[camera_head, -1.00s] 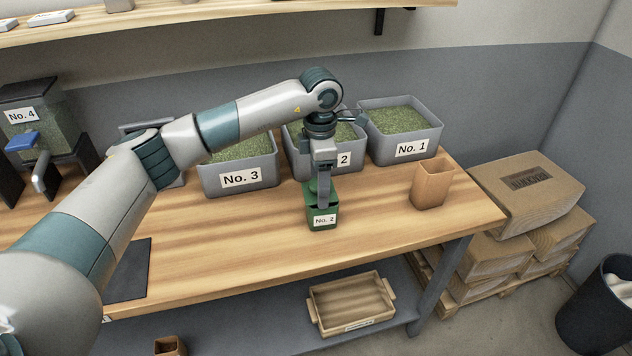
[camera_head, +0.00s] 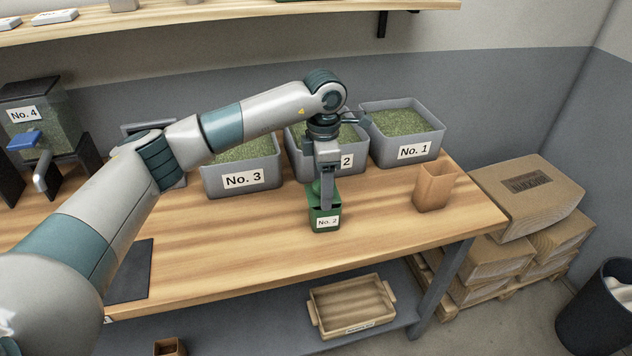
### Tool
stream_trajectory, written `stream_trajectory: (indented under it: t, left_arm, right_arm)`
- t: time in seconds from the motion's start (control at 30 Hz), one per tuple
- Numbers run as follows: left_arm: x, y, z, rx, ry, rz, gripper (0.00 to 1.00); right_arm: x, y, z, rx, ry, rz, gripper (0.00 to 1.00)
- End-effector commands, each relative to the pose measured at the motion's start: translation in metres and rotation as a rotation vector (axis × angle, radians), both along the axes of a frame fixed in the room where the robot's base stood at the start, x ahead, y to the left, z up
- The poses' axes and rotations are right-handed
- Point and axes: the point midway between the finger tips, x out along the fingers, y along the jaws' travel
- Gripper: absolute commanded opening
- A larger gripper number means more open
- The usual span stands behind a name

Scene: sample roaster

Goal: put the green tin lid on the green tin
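The green tin (camera_head: 326,223), labelled No. 2, stands upright on the wooden workbench. My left gripper (camera_head: 327,204) points straight down at the tin's top, its fingers reaching to about the rim and hiding part of the opening. A green piece (camera_head: 315,188), which looks like the green tin lid, shows behind and to the left of the fingers, above the tin's rim. I cannot tell whether the fingers hold it or whether it touches the tin. The fingers are seen nearly edge-on, so their gap is hidden. My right gripper is not in view.
Grey bins of green beans, No. 3 (camera_head: 243,181), No. 2 (camera_head: 347,162) and No. 1 (camera_head: 414,152), stand behind the tin. A brown open container (camera_head: 434,189) stands to its right.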

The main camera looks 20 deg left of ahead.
Motion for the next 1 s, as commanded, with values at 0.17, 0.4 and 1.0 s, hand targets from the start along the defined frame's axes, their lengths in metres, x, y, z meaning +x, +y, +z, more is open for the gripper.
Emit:
stream_trajectory:
  t: [0.17, 0.4, 1.0]
  left_arm:
    - [0.0005, -0.0008, -0.0204, 0.0, 0.0, 0.0, 0.38]
    - [0.0005, -0.0007, -0.0203, 0.0, 0.0, 0.0, 0.38]
    - [0.0018, -0.0032, -0.0266, 0.0, 0.0, 0.0, 0.38]
  right_arm:
    - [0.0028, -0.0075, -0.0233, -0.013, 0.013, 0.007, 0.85]
    - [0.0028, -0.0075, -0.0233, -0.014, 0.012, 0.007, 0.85]
    - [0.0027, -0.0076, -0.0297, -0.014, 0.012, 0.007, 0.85]
